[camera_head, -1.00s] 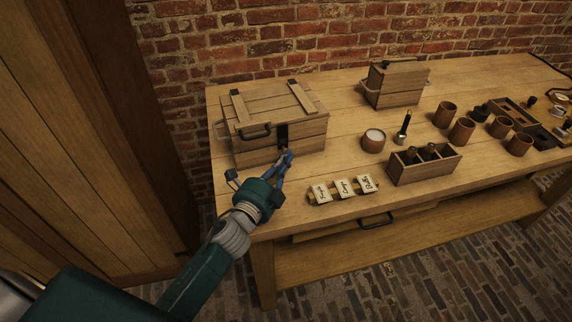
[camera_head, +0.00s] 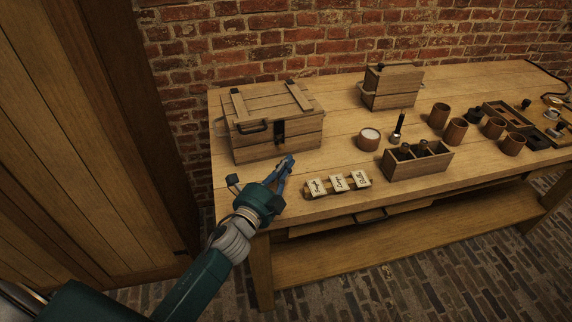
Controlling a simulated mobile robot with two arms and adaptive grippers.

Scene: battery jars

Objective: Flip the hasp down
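The wooden chest (camera_head: 240,145) stands closed at the left end of the table, with two battens across its lid. Its dark hasp (camera_head: 280,131) is on the front face near the lid seam and appears to hang flat against the front. My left gripper (camera_head: 289,159) is in front of the chest, below and slightly right of the hasp, and apart from it. Its blue fingers come together at the tips, and nothing shows between them. My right gripper is not in view.
Label cards (camera_head: 339,184) lie near the table's front edge, right of my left gripper. A divided wooden box (camera_head: 418,164), a round cup (camera_head: 368,140) and a smaller lidded box (camera_head: 392,88) stand further right. Several brown cups are beyond them.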

